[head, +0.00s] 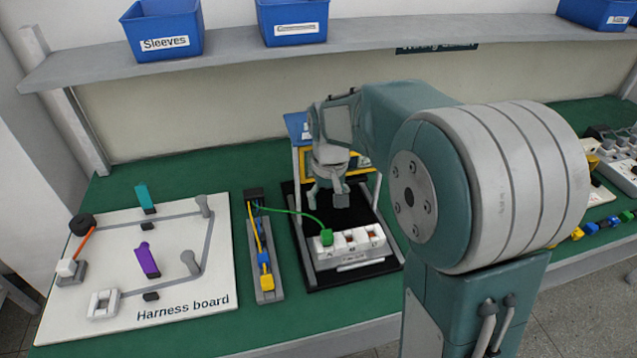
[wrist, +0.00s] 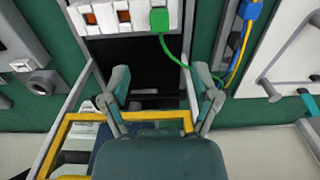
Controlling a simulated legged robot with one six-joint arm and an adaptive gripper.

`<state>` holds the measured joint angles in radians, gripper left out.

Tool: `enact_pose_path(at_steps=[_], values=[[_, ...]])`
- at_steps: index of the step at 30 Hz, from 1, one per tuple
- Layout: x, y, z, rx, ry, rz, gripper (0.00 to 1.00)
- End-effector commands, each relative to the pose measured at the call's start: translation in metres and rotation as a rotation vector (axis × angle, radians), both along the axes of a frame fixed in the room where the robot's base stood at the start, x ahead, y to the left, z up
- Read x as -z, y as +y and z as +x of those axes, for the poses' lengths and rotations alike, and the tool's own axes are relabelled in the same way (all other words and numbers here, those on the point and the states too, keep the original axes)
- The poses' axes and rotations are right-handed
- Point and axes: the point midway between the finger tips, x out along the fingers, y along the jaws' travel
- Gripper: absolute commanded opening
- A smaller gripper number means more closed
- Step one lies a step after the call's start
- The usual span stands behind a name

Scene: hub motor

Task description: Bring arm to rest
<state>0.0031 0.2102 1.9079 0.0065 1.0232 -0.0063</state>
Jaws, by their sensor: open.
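My gripper (head: 328,190) is open and empty in the head view. It hangs above the black base plate (head: 377,268), behind a white terminal block (head: 352,242). In the wrist view my gripper (wrist: 163,92) shows its two fingers spread apart, with nothing between them. A green plug (head: 326,237) sits at the left slot of the white block, with a green wire running left from it. The green plug also shows in the wrist view (wrist: 159,20). My arm reaches across the bench from the right and hides part of it.
A yellow frame (wrist: 65,130) and grey posts stand around the black plate, close to my gripper. A grey strip with yellow and blue plugs (head: 266,282) lies left of it. The white harness board (head: 190,295) is further left. A grey shelf (head: 235,61) with blue bins hangs above.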

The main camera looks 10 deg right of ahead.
Motion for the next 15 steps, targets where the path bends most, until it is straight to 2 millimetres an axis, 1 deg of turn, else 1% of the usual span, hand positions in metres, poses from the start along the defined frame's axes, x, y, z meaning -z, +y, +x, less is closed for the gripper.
enact_pose_path(at_steps=[5,8,11,15], values=[[-0.002,0.000,-0.001,0.000,-0.004,0.000,0.79],[-0.013,0.000,-0.010,0.000,-0.028,0.000,0.79],[-0.033,0.000,-0.028,0.000,-0.076,-0.001,0.79],[-0.059,0.000,-0.061,0.000,-0.152,-0.002,0.79]])
